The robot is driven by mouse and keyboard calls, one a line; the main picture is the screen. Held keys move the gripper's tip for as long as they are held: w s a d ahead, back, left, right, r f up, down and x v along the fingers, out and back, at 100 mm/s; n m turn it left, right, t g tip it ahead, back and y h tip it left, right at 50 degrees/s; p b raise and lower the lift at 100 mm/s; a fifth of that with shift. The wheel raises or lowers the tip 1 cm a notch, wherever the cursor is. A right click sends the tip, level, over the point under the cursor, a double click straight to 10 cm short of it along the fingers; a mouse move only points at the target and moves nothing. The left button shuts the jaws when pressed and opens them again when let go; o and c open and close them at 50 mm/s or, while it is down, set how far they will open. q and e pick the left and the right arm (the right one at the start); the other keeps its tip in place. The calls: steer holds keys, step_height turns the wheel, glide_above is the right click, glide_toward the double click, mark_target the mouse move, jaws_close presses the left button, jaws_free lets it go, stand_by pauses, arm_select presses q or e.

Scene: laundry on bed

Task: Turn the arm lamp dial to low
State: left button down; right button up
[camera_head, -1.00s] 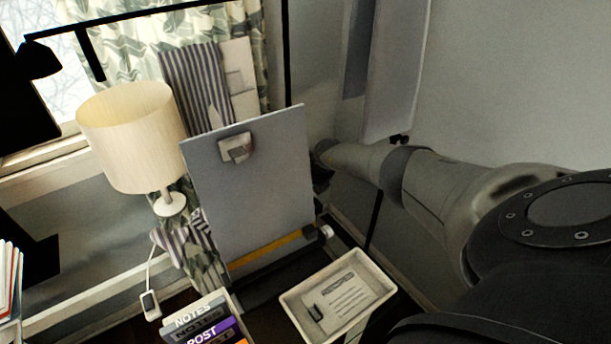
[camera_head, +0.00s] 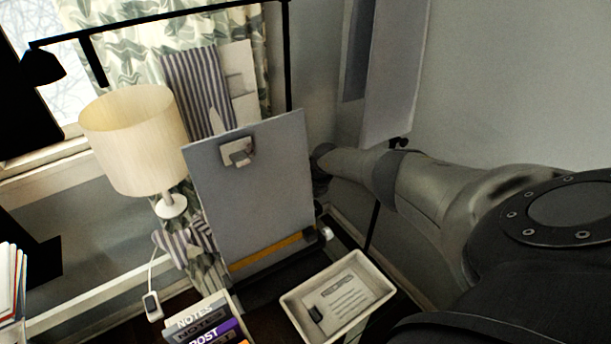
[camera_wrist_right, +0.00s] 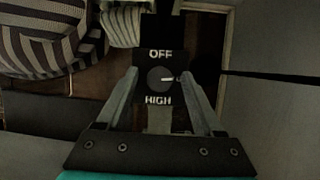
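The arm lamp (camera_head: 160,17) is black, with a tall pole and a long horizontal arm in the head view. In the right wrist view, its dial (camera_wrist_right: 158,77) is a dark round knob on a black plate, with OFF above and HIGH below. The dial's white pointer points right, between the two words; no LOW label is visible. My right gripper (camera_wrist_right: 161,72) is open, with one finger on each side of the dial plate. Whether the fingers touch it I cannot tell. In the head view the right gripper is hidden behind the upright grey board. My left gripper is not in view.
The grey board (camera_head: 250,190) with a clip stands in front of the lamp pole. A table lamp (camera_head: 135,140) with a cream shade stands left of it. A white tray (camera_head: 290,300) and several books (camera_head: 205,325) are below. A striped cloth (camera_head: 195,90) hangs behind.

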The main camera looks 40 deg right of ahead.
steer(key=shift+s+r+p, duration=0.15)
steer(key=shift+r+p, duration=0.35)
steer(key=p+v, duration=0.9)
steer(key=v, duration=0.5)
